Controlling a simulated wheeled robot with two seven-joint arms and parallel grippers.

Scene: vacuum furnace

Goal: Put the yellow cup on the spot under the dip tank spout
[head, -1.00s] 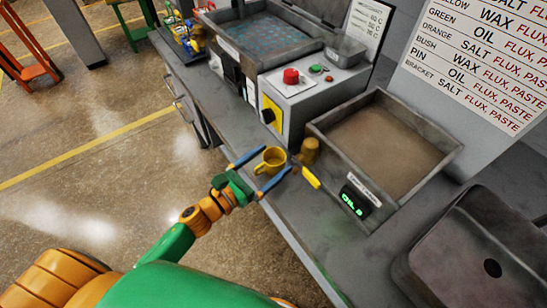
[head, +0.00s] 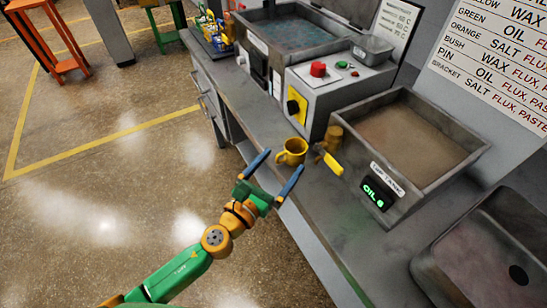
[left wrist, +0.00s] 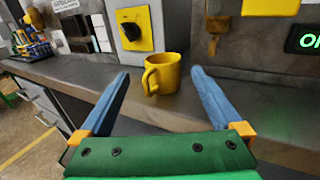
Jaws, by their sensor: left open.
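The yellow cup (head: 292,152) stands upright on the grey bench, in front of the control box. In the left wrist view the cup (left wrist: 168,72) shows its handle toward me. My left gripper (head: 284,160) is open and empty, its blue fingers pointing at the cup; its fingertips are just short of it. The dip tank (head: 455,165) has a green display reading OIL. Its brass spout (left wrist: 214,42), near a yellow handle (head: 330,161), is to the right of the cup. I cannot tell exactly how far the cup is from the spot under it. My right gripper is not in view.
The control box (head: 325,95) with a red button and yellow switch plate stands behind the cup. A sink (head: 490,255) is at the right. Small coloured items (head: 212,35) crowd the bench's far end. The bench front edge is clear near my gripper.

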